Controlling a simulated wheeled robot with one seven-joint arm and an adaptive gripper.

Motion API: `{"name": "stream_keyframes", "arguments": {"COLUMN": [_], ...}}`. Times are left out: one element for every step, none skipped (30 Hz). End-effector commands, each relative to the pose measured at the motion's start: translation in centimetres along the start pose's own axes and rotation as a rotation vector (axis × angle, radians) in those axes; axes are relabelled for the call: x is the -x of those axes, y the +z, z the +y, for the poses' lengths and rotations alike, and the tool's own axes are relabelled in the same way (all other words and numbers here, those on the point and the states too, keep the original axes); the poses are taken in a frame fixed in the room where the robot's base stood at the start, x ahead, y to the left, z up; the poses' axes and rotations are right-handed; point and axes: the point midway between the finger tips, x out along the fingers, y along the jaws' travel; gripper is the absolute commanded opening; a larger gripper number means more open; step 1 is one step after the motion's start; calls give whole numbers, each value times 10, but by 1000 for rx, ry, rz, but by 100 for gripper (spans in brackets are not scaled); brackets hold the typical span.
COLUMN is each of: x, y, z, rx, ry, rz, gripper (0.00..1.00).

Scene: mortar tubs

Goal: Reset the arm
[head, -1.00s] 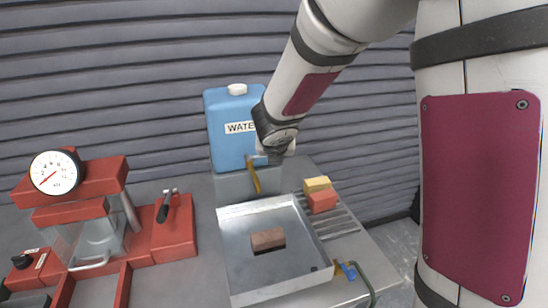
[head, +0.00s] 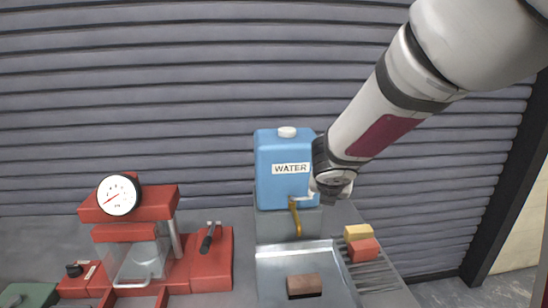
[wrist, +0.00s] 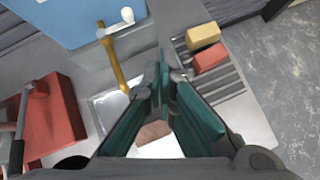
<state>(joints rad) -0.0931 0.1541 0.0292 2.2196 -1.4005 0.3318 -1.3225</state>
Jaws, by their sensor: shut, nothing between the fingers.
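My gripper (wrist: 163,85) points down over the bench in the wrist view, its green fingers closed together with nothing between them. In the head view my arm reaches in from the upper right, and its wrist end is in front of the right edge of the blue water container (head: 275,160). The fingers themselves are hard to make out there. Below the gripper is a metal tray (head: 265,262) with a brown brick (head: 304,286) in it. In the wrist view the fingers partly hide this brick (wrist: 152,132).
A brass tap (head: 295,218) hangs from the container over the tray. A yellow block (head: 357,232) and a red block (head: 364,250) lie on a slatted rack right of the tray. A red press with a dial gauge (head: 118,195) stands at left.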

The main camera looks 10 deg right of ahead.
Motion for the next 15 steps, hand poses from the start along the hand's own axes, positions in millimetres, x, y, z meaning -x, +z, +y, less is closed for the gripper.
{"name": "stream_keyframes", "arguments": {"x": [12, 20, 33, 44, 55, 70, 82, 93, 108, 119, 129, 143, 153, 163, 175], "y": [6, 9, 12, 14, 15, 14, 13, 10, 5, 1, -4, -13, -20, -27, -38], "z": [-8, -15, -24, -33, -41, -53, -62, -70, -80, -87, -93, -101, -105, -109, -114], "rx": [-89, -162, -279, -378, -484, -633, -746, -860, -1008, -1120, -1229, -1376, -1484, -1592, -1735], "ry": [-13, -25, -41, -55, -69, -86, -99, -112, -127, -137, -147, -162, -172, -182, -197], "rz": [-14, -21, -31, -38, -45, -53, -56, -59, -61, -60, -57, -50, -44, -34, -18], "gripper": [0, 0, 0, 0, 0, 0, 0, 0, 0, 0, 0, 0, 0, 0, 0]}}
